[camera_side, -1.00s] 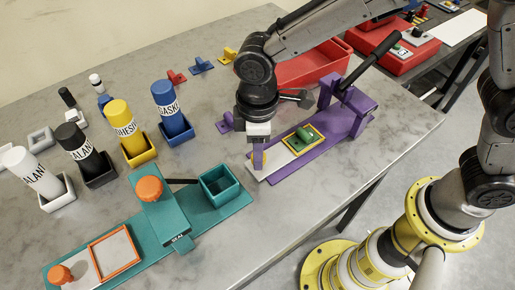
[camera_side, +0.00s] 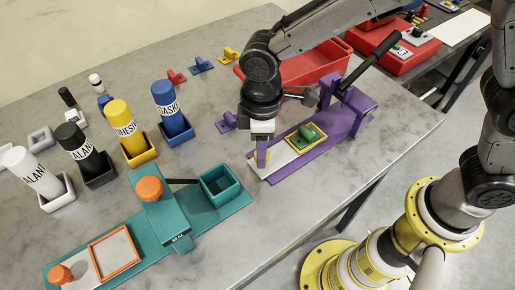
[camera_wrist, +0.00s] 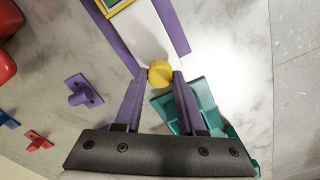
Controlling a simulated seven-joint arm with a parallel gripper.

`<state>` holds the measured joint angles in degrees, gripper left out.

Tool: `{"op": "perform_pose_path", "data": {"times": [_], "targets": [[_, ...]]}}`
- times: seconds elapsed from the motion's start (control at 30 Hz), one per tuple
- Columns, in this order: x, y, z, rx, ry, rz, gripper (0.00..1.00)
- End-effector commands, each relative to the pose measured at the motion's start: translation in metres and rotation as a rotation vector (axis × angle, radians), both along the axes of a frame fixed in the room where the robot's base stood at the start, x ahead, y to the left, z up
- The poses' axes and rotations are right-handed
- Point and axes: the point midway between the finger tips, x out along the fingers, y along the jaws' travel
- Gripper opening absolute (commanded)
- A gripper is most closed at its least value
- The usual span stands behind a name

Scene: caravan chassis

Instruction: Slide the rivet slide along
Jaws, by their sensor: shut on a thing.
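The rivet slide is a pale plate (camera_side: 283,158) on a purple base (camera_side: 318,160), with a yellow round knob (camera_wrist: 160,74) at its near end. A yellow-edged frame (camera_side: 294,143) on the plate holds a green part (camera_side: 308,133). My gripper (camera_side: 262,160) is shut on the knob, one purple finger on each side in the wrist view (camera_wrist: 160,80). In the side view the fingers partly hide the knob. The purple press (camera_side: 352,105) with its black lever (camera_side: 372,62) stands at the far end of the base, and the green part is just short of it.
A teal fixture (camera_side: 205,222) with an open teal box (camera_side: 222,186) lies to the left. Labelled bottles in holders, such as the blue one (camera_side: 170,105), stand behind it. A red bin (camera_side: 310,68) is behind the press. A small purple piece (camera_side: 226,121) lies beside my gripper.

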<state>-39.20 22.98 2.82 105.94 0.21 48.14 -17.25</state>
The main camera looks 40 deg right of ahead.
Motion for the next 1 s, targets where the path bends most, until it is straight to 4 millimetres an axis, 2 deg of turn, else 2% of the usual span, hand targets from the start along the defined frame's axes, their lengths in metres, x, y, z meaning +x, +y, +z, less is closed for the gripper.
{"op": "perform_pose_path", "data": {"times": [0.3,0.43,0.6,0.9,0.93,1.0], "targets": [[0.001,-0.093,0.002,-0.003,-0.001,-0.011,0.00],[0.001,-0.122,0.001,-0.003,-0.001,-0.008,0.00],[0.001,-0.139,0.001,-0.002,-0.003,-0.003,0.00],[0.001,-0.142,0.001,-0.007,-0.002,-0.001,0.00],[0.001,-0.142,0.001,-0.007,-0.001,-0.001,0.41],[0.001,-0.142,0.001,-0.007,-0.001,-0.001,0.53]]}}
